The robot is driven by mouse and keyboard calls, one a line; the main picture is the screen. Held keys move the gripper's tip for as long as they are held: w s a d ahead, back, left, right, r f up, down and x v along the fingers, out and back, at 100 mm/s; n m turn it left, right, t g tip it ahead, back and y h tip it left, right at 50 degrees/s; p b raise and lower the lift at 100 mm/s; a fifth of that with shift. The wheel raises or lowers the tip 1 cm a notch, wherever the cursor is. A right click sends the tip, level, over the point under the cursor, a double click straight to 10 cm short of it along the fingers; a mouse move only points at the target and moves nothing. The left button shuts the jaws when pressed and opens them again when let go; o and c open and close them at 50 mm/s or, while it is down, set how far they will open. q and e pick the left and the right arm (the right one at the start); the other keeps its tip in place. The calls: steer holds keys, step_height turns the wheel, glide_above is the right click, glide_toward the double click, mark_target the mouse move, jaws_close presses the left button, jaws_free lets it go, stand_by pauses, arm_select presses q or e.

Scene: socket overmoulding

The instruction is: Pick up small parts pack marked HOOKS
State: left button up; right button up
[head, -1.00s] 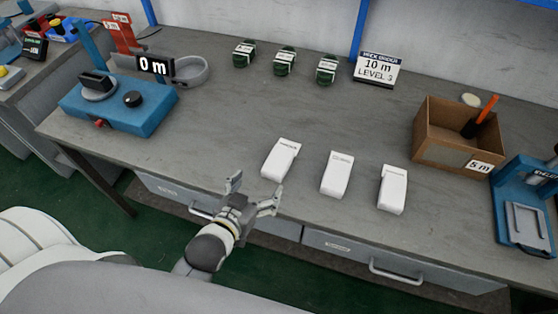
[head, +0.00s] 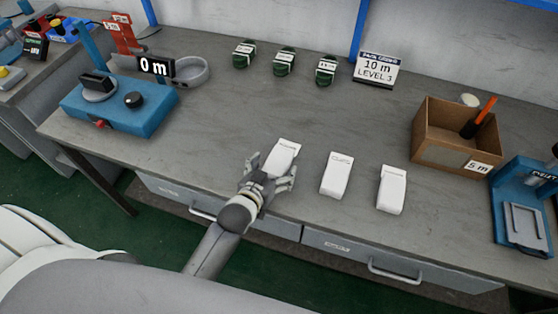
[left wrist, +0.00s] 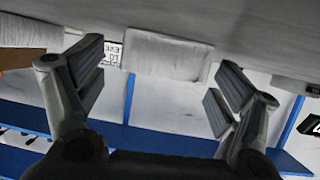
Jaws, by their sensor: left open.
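Three white small parts packs stand in a row near the front of the grey bench: a left one (head: 284,150), a middle one (head: 336,176) and a right one (head: 391,190). Their printed labels are too small to read. My left gripper (head: 270,172) is open at the left pack, with one finger on either side of its near end. In the left wrist view that pack (left wrist: 168,55) lies between the open fingers (left wrist: 158,85), with gaps visible on both sides. Another white pack (left wrist: 30,32) is at that view's left edge. My right gripper is not in view.
A cardboard box (head: 440,150) marked 5 m and a blue device (head: 522,205) stand at the right. Several dark green coils lie at the back, beside a "10 m LEVEL 3" sign (head: 377,70). A blue machine (head: 118,110) is at the left. The bench middle is clear.

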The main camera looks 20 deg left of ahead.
arm_select(q)
steer(key=shift+w+f, duration=0.1)
steer(key=shift+w, duration=0.15)
steer(key=shift+c, duration=0.3)
steer(key=c, duration=1.1)
steer(key=shift+o, duration=0.2)
